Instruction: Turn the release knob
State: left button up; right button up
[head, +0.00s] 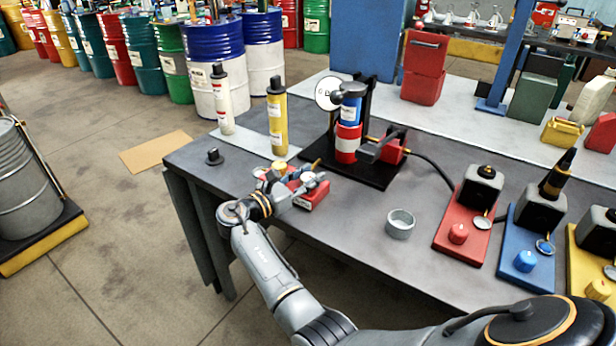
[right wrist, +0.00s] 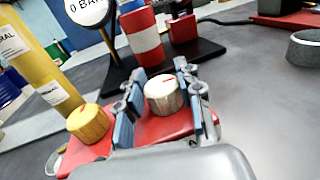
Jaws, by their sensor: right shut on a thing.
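A red block (head: 313,196) stands near the table's left front part and carries two knobs. A pale silver-white knob (right wrist: 163,94) with a small red mark is on its top in the right wrist view, and a yellow knob (right wrist: 88,123) is to its left. The yellow knob also shows in the head view (head: 279,167). My right gripper (right wrist: 163,92) has its blue-padded fingers on both sides of the white knob and is shut on it. In the head view my right gripper (head: 298,182) hides the white knob. My left gripper is not in view.
A press stand with a blue-topped red and white cylinder (head: 348,140) and a round gauge (head: 328,94) reading 0 BAR stands behind. Yellow (head: 277,120) and white (head: 222,100) tubes stand left. A grey ring cup (head: 400,224) and coloured knob stations (head: 458,235) are right.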

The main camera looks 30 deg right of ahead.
aim_at(302, 180)
jog(key=o, duration=1.2)
jog(key=a, duration=0.2)
jog(key=s+a, duration=0.1)
jog(key=a, duration=0.4)
jog(key=shift+s+a, duration=0.15)
jog(key=shift+a, duration=0.05)
